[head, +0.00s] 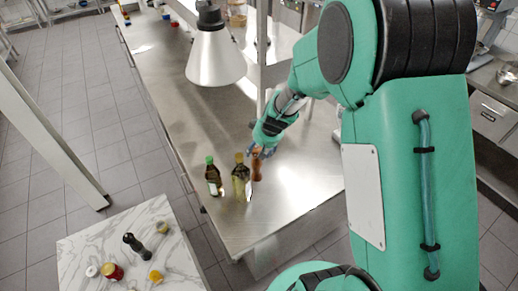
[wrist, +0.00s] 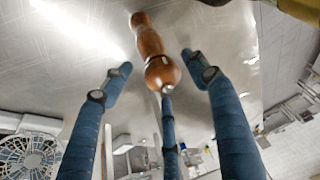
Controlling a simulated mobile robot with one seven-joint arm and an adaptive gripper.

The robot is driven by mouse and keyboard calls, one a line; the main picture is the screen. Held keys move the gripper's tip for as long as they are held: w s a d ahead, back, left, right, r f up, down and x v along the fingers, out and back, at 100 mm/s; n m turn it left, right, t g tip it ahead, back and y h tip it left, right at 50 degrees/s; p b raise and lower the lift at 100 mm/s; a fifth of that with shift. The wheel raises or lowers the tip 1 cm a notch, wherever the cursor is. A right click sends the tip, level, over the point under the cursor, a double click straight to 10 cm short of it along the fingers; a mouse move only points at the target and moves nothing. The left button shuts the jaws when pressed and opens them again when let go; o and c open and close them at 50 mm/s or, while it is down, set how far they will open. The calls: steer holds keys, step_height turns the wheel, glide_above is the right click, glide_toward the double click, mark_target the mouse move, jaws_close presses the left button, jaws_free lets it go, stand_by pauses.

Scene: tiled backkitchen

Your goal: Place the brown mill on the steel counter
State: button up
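The brown mill (head: 257,170) appears to stand upright on the steel counter (head: 300,190), close to its near end, just right of an oil bottle. In the wrist view the mill (wrist: 152,45) shows its round wooden knob and small metal tip towards the camera. My gripper (head: 263,150) is just above and behind the mill's top. In the wrist view the blue fingers of my gripper (wrist: 156,65) are spread apart, with clear gaps on the left and right of the mill. Whether the third finger touches the knob I cannot tell.
A yellow-capped oil bottle (head: 241,182) stands close beside the mill, and a green-capped dark bottle (head: 213,177) is further left. A marble table (head: 90,245) at lower left holds a dark mill (head: 137,246) and several jars. A lamp (head: 214,60) hangs over the counter.

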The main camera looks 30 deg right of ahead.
steer(key=shift+r, duration=0.1)
steer(key=shift+s+r, duration=0.1)
steer(key=shift+r, duration=0.35)
steer(key=v, duration=1.1)
steer(key=shift+s, duration=0.1)
steer(key=s+a+r, duration=0.9)
steer(key=a+r, duration=0.3)
steer(key=r, duration=0.2)
steer(key=s+a+r, duration=0.2)
steer(key=s+r, duration=0.1)
steer(key=s, duration=0.3)
steer(key=s+a+r+t, duration=0.1)
steer(key=s+a+r, duration=0.2)
steer(key=s, duration=0.4)
steer(key=shift+s, duration=0.25)
steer(key=shift+a+r, duration=0.1)
